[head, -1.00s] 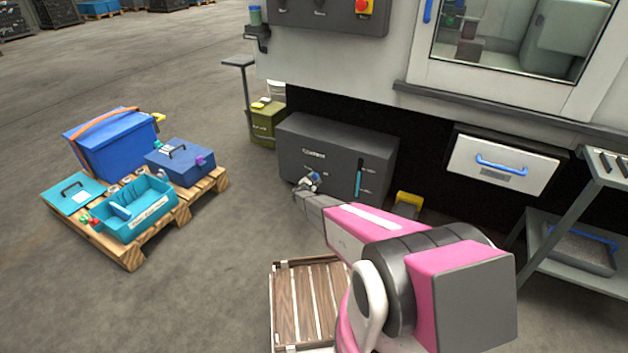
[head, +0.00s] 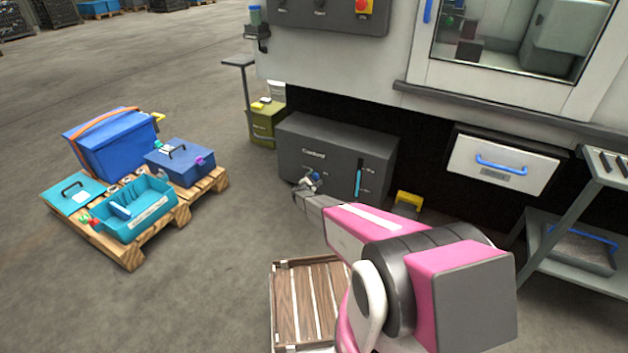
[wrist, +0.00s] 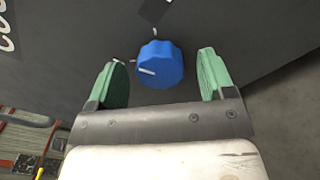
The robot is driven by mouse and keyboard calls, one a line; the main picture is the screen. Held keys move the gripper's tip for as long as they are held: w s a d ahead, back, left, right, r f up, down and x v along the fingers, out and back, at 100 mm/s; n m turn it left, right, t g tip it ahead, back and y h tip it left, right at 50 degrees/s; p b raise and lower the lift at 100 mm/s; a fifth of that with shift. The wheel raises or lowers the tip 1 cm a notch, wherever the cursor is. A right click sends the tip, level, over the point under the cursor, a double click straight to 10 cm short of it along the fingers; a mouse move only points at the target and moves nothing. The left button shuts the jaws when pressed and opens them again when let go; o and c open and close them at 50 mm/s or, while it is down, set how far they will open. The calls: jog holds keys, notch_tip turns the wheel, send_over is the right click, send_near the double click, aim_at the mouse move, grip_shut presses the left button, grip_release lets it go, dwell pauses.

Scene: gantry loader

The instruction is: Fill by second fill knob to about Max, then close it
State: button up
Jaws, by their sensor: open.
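A blue ridged knob (wrist: 160,64) with a white pointer line sits on the dark tank face in the wrist view. The pointer line points to the left. My gripper (wrist: 163,78) is open, with one green finger on each side of the knob and gaps to both. In the head view my gripper (head: 306,186) is at the front of the dark coolant tank (head: 335,150), partly covering the knobs there.
A wooden pallet (head: 133,257) with blue boxes stands to the left. A slatted wooden crate (head: 300,300) lies on the floor below my arm. A yellow step-like object (head: 408,199) stands right of the tank, below a white drawer (head: 503,163).

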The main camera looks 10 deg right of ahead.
jog(key=v, duration=1)
jog(key=shift+s+a, duration=0.25)
jog(key=shift+s, duration=0.05)
jog(key=x, duration=1.1)
jog(key=shift+w+d, duration=0.1)
jog(key=shift+w, duration=0.2)
jog(key=c, duration=0.9)
